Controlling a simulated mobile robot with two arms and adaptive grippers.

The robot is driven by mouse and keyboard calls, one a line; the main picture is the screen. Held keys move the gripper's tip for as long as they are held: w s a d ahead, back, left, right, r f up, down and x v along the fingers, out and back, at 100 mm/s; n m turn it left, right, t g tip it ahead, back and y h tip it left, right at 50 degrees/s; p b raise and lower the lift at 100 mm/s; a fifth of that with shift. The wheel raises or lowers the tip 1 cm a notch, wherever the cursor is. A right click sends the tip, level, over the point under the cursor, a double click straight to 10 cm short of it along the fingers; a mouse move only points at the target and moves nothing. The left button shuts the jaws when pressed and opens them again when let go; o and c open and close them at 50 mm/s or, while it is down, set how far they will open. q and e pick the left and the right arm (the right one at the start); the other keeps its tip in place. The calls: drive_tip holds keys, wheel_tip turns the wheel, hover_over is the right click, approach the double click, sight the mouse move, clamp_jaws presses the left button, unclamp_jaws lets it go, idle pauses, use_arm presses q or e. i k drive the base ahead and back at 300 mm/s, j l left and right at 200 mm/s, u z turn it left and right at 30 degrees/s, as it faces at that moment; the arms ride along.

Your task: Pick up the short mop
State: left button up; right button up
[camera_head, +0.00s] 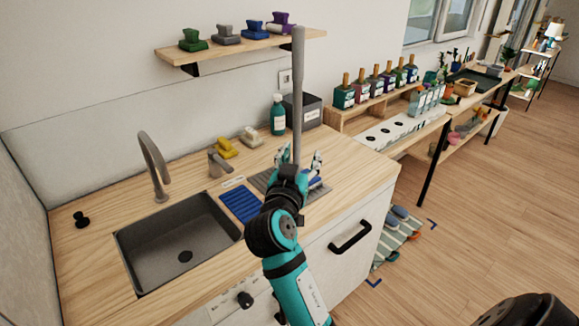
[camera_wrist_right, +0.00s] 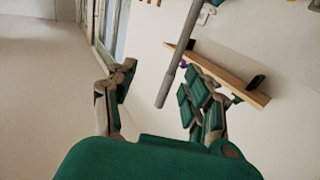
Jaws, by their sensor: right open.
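The short mop (camera_head: 298,90) shows as a grey upright pole with a thicker upper end, standing at the right part of the counter. Its lower part is hidden behind my right gripper; a small blue piece (camera_head: 315,181) beside the fingers may be its head, but I cannot tell. My right gripper (camera_head: 302,158) is open around or just in front of the lower pole, with a finger on either side in the picture. The right wrist view shows the pole (camera_wrist_right: 180,58) between the spread fingers (camera_wrist_right: 158,76); contact is not visible. My left gripper is out of view.
The sink (camera_head: 180,245) and faucet (camera_head: 153,165) are on the left. A blue mat (camera_head: 240,204), a teal bottle (camera_head: 278,115) and a dark grey box (camera_head: 312,112) are near. A wall shelf (camera_head: 240,46) is behind the pole.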

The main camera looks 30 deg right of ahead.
sight(298, 45)
drive_tip(key=i+l, duration=0.45)
drive_tip(key=i+l+u, duration=0.1)
drive_tip(key=i+l, duration=0.3)
drive_tip(key=l, duration=0.2)
